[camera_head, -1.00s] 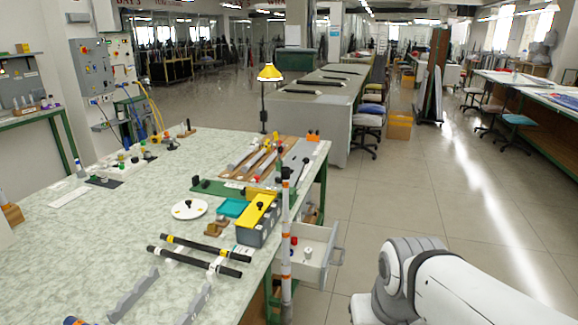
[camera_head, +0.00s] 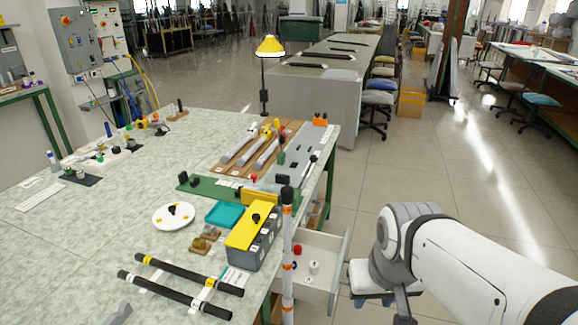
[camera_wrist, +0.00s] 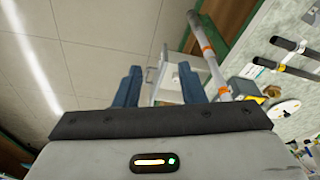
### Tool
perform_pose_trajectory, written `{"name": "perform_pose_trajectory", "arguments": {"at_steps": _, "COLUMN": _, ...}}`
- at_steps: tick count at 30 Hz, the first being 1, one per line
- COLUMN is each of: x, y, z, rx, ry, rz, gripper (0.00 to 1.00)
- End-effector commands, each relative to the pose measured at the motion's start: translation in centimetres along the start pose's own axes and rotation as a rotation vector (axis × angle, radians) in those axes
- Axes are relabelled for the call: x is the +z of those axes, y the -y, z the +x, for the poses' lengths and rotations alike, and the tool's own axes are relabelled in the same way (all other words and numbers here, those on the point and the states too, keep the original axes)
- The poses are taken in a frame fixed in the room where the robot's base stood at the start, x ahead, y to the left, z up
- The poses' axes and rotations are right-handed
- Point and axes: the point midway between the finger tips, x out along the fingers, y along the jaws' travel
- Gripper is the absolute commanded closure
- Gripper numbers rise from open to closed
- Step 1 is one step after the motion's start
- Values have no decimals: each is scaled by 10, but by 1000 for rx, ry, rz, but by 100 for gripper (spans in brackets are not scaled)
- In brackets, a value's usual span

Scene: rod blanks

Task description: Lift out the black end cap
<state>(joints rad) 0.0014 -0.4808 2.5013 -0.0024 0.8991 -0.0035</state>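A pulled-out white drawer (camera_head: 322,284) under the bench's right side holds a red cap (camera_head: 297,250) and a white cap (camera_head: 314,267). I cannot make out a black end cap inside it; part of its interior is hidden by the banded post (camera_head: 288,240). A grey box (camera_head: 258,250) with a yellow lid (camera_head: 250,226) and black knob stands above on the bench. My gripper (camera_wrist: 158,86) is open and empty, its blue fingers apart, with the drawer (camera_wrist: 168,74) beyond them. In the head view it is mostly hidden below my arm, right of the drawer.
Two black rods (camera_head: 180,285) lie at the bench front. A white plate (camera_head: 174,216), teal tray (camera_head: 223,213) and green strip (camera_head: 215,188) lie near the box. The upright post stands close to the drawer.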

Motion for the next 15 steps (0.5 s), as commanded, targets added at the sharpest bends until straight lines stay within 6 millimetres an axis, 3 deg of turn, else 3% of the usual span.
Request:
{"name": "perform_pose_trajectory", "arguments": {"at_steps": 4, "x": -3, "y": 1, "z": -3, "rx": 1, "ry": 0, "rz": 0, "gripper": 57}}
{"name": "perform_pose_trajectory", "arguments": {"at_steps": 7, "x": -23, "y": 9, "z": -22, "rx": 7, "ry": -9, "rz": -1, "gripper": 50}}
{"name": "perform_pose_trajectory", "arguments": {"at_steps": 11, "x": -79, "y": 38, "z": -68, "rx": 25, "ry": -41, "rz": 14, "gripper": 50}}
{"name": "perform_pose_trajectory", "arguments": {"at_steps": 15, "x": -140, "y": 83, "z": -113, "rx": 40, "ry": -95, "rz": 53, "gripper": 50}}
